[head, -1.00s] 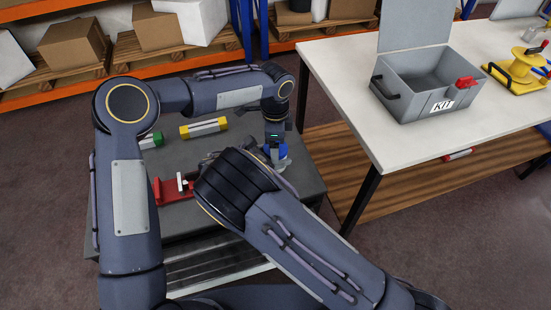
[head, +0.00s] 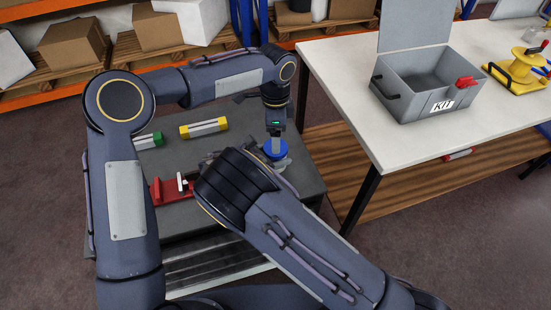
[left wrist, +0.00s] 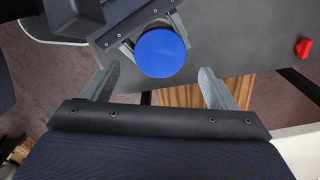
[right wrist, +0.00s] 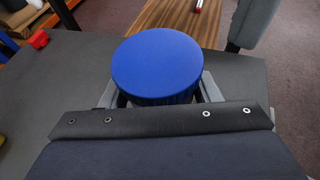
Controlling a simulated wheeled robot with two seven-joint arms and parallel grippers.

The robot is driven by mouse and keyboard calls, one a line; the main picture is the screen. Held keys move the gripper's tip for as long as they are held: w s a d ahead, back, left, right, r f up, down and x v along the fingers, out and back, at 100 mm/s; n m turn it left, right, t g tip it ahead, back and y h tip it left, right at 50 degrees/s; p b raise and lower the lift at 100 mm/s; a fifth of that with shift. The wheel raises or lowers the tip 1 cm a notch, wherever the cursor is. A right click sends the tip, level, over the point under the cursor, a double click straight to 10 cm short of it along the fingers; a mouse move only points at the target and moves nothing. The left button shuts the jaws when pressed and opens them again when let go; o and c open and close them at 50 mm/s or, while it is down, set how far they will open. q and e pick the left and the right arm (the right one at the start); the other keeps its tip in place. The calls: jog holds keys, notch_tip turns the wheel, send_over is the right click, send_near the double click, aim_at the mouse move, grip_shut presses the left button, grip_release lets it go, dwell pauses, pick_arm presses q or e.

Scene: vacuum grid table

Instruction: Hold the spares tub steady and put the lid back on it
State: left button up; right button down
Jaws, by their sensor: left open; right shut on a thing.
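The blue round lid (head: 274,151) is on top of the spares tub at the right side of the dark grey bench. The right wrist view shows the lid (right wrist: 158,62) large and apparently level; whether it is fully seated I cannot tell. The tub is almost wholly hidden beneath it. My right gripper (head: 282,165) is shut on the tub, its fingers on either side below the lid. My left gripper (left wrist: 157,90) is open and empty above the lid, apart from it; the lid (left wrist: 160,53) lies beyond its fingertips in the left wrist view.
On the dark bench (head: 230,225) lie a yellow-ended block (head: 204,128), a green-ended block (head: 149,140) and a red holder (head: 172,190). A white table (head: 340,75) to the right carries an open grey KIT box (head: 405,105) and a yellow spool stand (head: 520,75).

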aim_at(276, 157)
pick_arm(q)
jog(key=n, duration=0.1)
jog(key=r+n, duration=0.1)
jog(key=n, duration=0.3)
jog(key=shift+r, duration=0.25)
jog(key=n, duration=0.2)
jog(key=r+n, duration=0.1)
jog(key=n, duration=0.4)
jog(key=shift+r, duration=0.4)
jog(key=shift+f, duration=0.1)
jog(key=shift+f, duration=3.95)
jog(key=shift+c, duration=0.4)
jog(key=c, duration=0.9)
jog(key=m, duration=0.6)
jog(key=shift+m, duration=0.3)
jog(key=shift+c, duration=0.2)
jog(key=m, duration=0.6)
